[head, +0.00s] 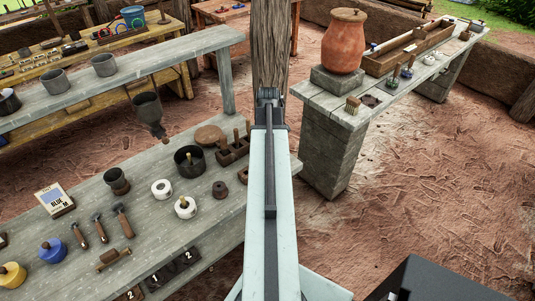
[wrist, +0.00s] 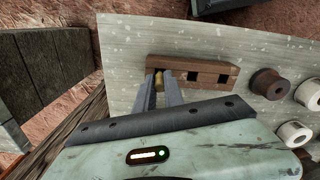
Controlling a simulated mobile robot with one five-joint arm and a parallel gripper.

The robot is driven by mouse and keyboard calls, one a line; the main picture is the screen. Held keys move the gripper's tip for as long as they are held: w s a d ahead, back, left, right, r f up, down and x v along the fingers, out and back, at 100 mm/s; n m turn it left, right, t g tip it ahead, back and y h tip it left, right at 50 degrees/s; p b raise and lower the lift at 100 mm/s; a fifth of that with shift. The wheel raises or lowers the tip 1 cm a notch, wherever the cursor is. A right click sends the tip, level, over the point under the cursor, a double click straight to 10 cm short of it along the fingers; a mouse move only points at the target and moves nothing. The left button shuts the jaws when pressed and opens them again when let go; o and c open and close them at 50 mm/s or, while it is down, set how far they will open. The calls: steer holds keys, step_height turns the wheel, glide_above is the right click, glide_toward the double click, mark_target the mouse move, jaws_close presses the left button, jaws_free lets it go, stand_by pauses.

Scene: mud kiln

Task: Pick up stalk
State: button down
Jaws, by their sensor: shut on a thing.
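In the wrist view, my gripper (wrist: 159,91) has its two grey fingers shut on a small yellow-brown piece, the stalk (wrist: 158,77). It is at the left end of a brown wooden block (wrist: 207,66) with dark square holes. I cannot tell whether the stalk's lower end is still in the block. The block also shows in the head view (head: 229,156), left of my arm, with thin upright pieces at it. My gripper cannot be made out in the head view.
The grey bench (head: 150,230) also holds a dark pot (head: 190,160), white rolls (head: 162,189), a brown spool (head: 220,190) and hammers (head: 100,228). A clay jar (head: 343,42) stands on the right bench. A wooden post (head: 270,45) rises behind my arm. Open dirt floor (head: 420,180) lies right.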

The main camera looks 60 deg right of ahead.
step_height(320, 180, up, 10)
steer(key=p, duration=1)
steer(key=shift+r, duration=0.15)
steer(key=shift+f, duration=0.2)
